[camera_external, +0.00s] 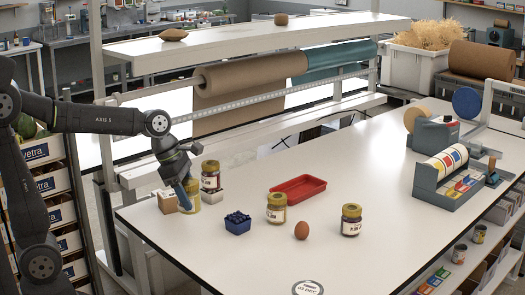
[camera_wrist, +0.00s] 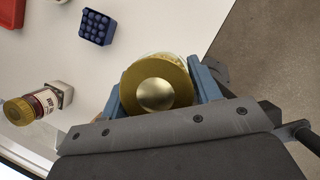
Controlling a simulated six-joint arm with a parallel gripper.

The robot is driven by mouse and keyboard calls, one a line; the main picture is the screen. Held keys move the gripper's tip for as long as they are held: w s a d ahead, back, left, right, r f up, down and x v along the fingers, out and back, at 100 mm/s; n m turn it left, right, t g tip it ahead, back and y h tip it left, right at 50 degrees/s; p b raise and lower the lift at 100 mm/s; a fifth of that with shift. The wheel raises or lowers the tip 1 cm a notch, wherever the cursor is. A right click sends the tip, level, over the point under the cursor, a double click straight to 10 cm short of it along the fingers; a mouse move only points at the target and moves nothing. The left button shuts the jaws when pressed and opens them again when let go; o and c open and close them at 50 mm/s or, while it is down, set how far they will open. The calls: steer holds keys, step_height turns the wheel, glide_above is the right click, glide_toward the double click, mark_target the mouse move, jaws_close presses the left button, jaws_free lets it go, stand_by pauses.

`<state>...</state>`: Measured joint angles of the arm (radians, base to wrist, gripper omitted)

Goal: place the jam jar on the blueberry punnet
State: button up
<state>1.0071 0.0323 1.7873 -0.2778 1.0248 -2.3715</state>
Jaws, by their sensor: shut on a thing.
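My gripper (camera_external: 187,192) is shut on a gold-lidded jar (camera_external: 193,199) at the table's left end. In the wrist view the jar's round lid (camera_wrist: 155,84) lies between the blue fingers (camera_wrist: 157,95). Its side looks pale yellow; its label is mostly hidden, and I cannot tell whether its base touches the table. The blueberry punnet (camera_external: 238,223) is a small blue box of dark berries, apart from the held jar and right of it. The punnet also shows at the top of the wrist view (camera_wrist: 95,28), with nothing on top.
A dark red gold-lidded jar (camera_external: 211,176) stands on a white block (camera_external: 217,196) just behind my gripper. A brown box (camera_external: 167,201) is to its left. Two more jars (camera_external: 277,208) (camera_external: 351,220), an egg (camera_external: 301,231) and a red tray (camera_external: 298,189) lie to the right.

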steer(key=d+r+m+g, duration=0.1)
steer(key=d+r+m, duration=0.25)
steer(key=d, duration=0.85)
glide_toward(245, 218)
steer(key=shift+s+d+r, duration=0.15)
steer(key=shift+s+d, duration=0.1)
steer(key=shift+d, duration=0.55)
step_height(245, 218, down, 4)
steer(key=shift+f, duration=0.1)
steer(key=o, duration=1.2)
steer(key=shift+f, duration=0.1)
steer(key=shift+o, duration=0.2)
